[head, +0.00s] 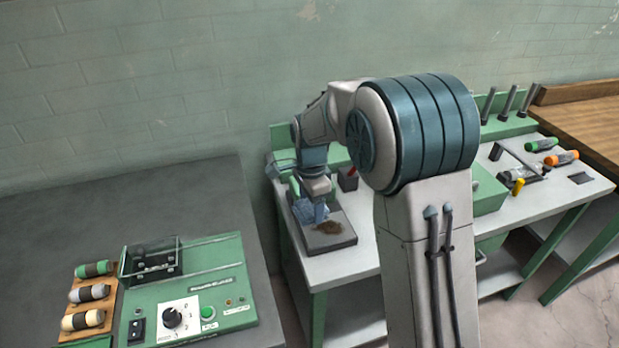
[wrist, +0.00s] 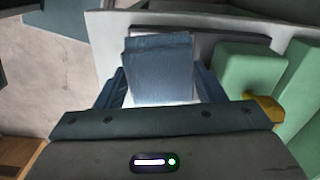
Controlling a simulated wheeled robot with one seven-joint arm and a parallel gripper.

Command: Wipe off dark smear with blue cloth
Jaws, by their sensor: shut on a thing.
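The blue cloth (wrist: 160,68) is held between the fingers of my gripper (wrist: 160,88) in the wrist view. In the head view, the blue cloth (head: 305,210) hangs at the end of my gripper (head: 318,212), over the dark grey plate (head: 338,240). The dark smear (head: 328,228) is a brown patch on the plate, just right of and below the gripper tip. I cannot tell whether the cloth touches the plate. The smear does not show in the wrist view.
The plate lies on a green-legged bench (head: 340,268). A small dark box with a red item (head: 348,180) stands behind it. A green control panel (head: 190,290) and wooden rack (head: 88,310) are on the dark table at left. Tools (head: 520,165) lie at right.

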